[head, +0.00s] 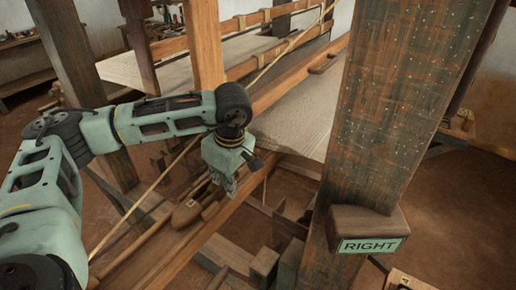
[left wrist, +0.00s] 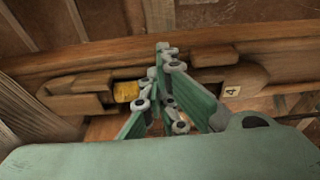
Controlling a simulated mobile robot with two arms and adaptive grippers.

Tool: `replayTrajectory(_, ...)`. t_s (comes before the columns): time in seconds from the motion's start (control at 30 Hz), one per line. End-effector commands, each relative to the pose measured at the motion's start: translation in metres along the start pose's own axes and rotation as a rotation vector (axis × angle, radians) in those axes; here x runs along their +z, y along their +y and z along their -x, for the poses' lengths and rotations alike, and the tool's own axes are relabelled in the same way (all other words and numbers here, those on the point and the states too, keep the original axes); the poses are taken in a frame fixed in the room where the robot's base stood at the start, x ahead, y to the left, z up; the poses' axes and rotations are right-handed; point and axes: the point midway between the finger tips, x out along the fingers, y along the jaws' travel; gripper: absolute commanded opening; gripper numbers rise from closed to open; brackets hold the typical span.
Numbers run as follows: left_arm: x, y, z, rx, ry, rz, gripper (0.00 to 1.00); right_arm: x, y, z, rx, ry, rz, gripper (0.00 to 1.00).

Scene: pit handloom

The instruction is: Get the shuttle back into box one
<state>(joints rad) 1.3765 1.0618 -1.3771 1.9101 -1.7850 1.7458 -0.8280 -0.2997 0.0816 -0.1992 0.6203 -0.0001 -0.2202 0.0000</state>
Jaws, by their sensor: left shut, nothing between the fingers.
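My left gripper (head: 222,185) is shut and empty, pointing down over the loom's front beam. In the left wrist view its closed fingers (left wrist: 162,55) stand across the middle of a brown wooden body with rounded ends, which looks like the shuttle (left wrist: 75,84). A yellow piece (left wrist: 126,91) shows in its opening, left of the fingers. A small tag (left wrist: 232,91), seemingly reading 4, is on the right part. In the head view a rounded brown tip (head: 187,214) shows just below left of the gripper. I cannot tell whether fingers and wood touch. Box one cannot be made out. My right gripper is out of view.
A thick upright post (head: 395,110) with a block and a RIGHT sign (head: 370,245) stands right of the gripper. Pale cloth (head: 300,115) is stretched behind it. A slanting cord (head: 150,188) and wooden beams crowd the left. Open floor lies at far right.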

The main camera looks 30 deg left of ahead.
Motion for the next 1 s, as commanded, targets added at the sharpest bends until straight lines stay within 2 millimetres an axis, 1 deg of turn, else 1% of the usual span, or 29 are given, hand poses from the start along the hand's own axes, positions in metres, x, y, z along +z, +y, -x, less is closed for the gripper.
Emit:
replayTrajectory(0.1, 0.000, -0.010, -0.002, -0.005, 0.000, -0.001, 0.00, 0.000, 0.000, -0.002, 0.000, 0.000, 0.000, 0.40)
replayTrajectory(0.43, 0.000, -0.031, -0.002, -0.005, 0.000, 0.000, 0.00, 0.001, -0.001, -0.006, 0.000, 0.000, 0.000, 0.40)
replayTrajectory(0.87, 0.000, -0.034, -0.001, -0.005, 0.000, 0.000, 0.00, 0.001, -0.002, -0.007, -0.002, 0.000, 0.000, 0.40)
replayTrajectory(1.0, 0.000, -0.039, -0.002, -0.004, 0.000, 0.000, 0.00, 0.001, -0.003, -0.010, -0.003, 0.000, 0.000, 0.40)
